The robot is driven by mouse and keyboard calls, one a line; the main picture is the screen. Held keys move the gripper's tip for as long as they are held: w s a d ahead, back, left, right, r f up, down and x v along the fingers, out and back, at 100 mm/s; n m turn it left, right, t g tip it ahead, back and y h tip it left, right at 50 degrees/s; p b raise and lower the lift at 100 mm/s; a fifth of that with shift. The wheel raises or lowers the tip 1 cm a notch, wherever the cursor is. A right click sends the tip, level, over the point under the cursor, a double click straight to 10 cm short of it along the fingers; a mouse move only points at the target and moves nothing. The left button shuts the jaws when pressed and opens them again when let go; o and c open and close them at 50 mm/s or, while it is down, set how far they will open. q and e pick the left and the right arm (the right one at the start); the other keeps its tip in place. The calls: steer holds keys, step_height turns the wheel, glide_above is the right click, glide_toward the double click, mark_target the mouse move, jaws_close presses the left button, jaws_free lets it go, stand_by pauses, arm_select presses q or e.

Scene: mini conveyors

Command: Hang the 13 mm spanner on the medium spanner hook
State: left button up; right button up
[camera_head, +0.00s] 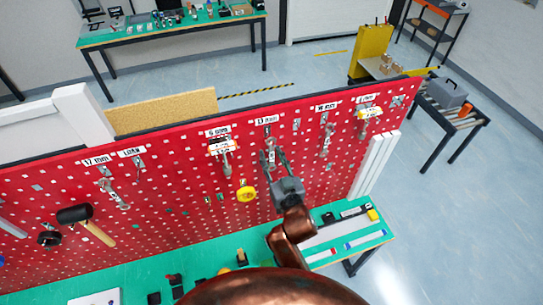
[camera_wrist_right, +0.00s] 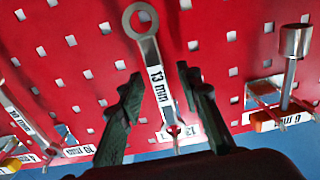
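The 13 mm spanner (camera_wrist_right: 157,80) is a grey spanner with a white "13 mm" label, its ring end at the top of the right wrist view. Its other end is at the hook under the 13 mm sign (camera_head: 267,120) on the red pegboard, and it appears to hang there. It is small and partly hidden in the head view (camera_head: 271,150). My right gripper (camera_wrist_right: 160,85) is open, its dark fingers on either side of the spanner's shaft with gaps; it also shows in the head view (camera_head: 273,160). My left gripper is not in view.
The red pegboard (camera_head: 300,175) holds other labelled hooks with tools, including a socket tool (camera_wrist_right: 292,65) beside the spanner and a mallet (camera_head: 75,214) at left. A green table (camera_head: 130,270) lies below, with small items.

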steer(key=v, duration=1.2)
steer(key=s+d+f+m+g+h, duration=0.35)
steer(key=d+f+g+h, duration=0.2)
steer(key=d+f, duration=1.3)
steer(key=s+d+f+g+h, duration=0.1)
steer(key=s+d+f+g, duration=0.35)
steer(key=s+d, duration=0.45)
steer(key=s+d+f+g+h, duration=0.1)
steer(key=s+d+f+g, duration=0.2)
steer(key=s+d+f, duration=0.55)
steer(key=s+a+f+g+b, duration=0.2)
steer(key=f+b, duration=1)
steer(key=f, duration=2.6)
steer(key=s+f+b, duration=0.3)
steer(key=s+f, duration=0.4)
steer(key=f, duration=0.3)
steer(key=s+f+b, duration=0.4)
steer(key=s+f, duration=0.3)
steer(key=f, duration=0.3)
steer(key=s+a+f+b, duration=0.1)
steer(key=s+f+b, duration=0.3)
steer(key=s+f, duration=0.3)
step_height(320, 180, down, 4)
steer(key=shift+s+r+g, duration=0.1)
steer(key=shift+s+g, duration=0.1)
steer(key=shift+g, duration=0.2)
steer(key=shift+a+n+y, duration=0.1)
steer(key=shift+n+y, duration=0.15)
